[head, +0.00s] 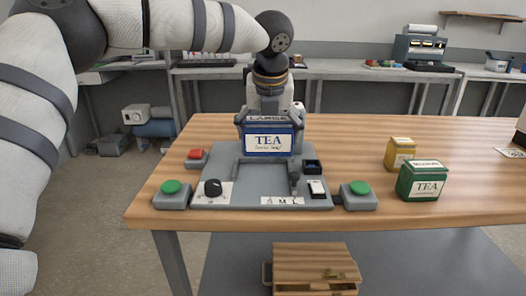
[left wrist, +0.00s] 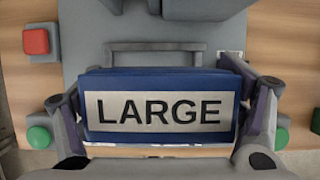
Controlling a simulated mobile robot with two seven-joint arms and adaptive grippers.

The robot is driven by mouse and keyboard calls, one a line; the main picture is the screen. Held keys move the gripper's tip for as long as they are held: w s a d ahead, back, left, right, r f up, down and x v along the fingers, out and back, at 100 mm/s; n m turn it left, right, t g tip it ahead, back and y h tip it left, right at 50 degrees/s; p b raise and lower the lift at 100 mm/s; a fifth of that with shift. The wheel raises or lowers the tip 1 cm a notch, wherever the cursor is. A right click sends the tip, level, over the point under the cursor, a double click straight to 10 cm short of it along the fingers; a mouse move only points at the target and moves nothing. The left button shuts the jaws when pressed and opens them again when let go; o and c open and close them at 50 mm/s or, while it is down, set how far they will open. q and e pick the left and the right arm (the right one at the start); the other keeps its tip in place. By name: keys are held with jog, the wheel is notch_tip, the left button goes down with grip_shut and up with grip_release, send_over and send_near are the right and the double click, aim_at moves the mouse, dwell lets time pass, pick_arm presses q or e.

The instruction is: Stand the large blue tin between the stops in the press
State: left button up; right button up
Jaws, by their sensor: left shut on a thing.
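The large blue tin (head: 268,141) has a white TEA label on its front and LARGE on its lid. My left gripper (head: 268,122) is shut on it from above, with a finger on each side. In the left wrist view the blue tin (left wrist: 160,105) fills the middle, between the fingertips of the left gripper (left wrist: 160,112). The tin is upright, over the back part of the grey press (head: 220,168). Whether its bottom touches the press is hard to tell. The raised stops (head: 240,172) show as a frame on the press bed in front of and below the tin. My right gripper is not in view.
Green buttons stand left (head: 171,190) and right (head: 357,190) of the press, with a red button (head: 196,155) behind the left one. A black knob (head: 212,187) sits at the press front. A green tin (head: 423,181) and a yellow tin (head: 399,153) stand to the right.

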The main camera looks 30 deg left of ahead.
aim_at(263, 120)
pick_arm(q)
jog(key=x, duration=0.3)
jog(key=s+x, duration=0.1)
jog(key=x, duration=0.1)
jog(key=shift+w+a+f, duration=0.1)
jog(key=shift+a+f, duration=0.25)
jog(key=shift+a, duration=0.05)
jog(key=o, duration=1.2)
jog(key=shift+f, duration=0.15)
jog(key=v, duration=1.2)
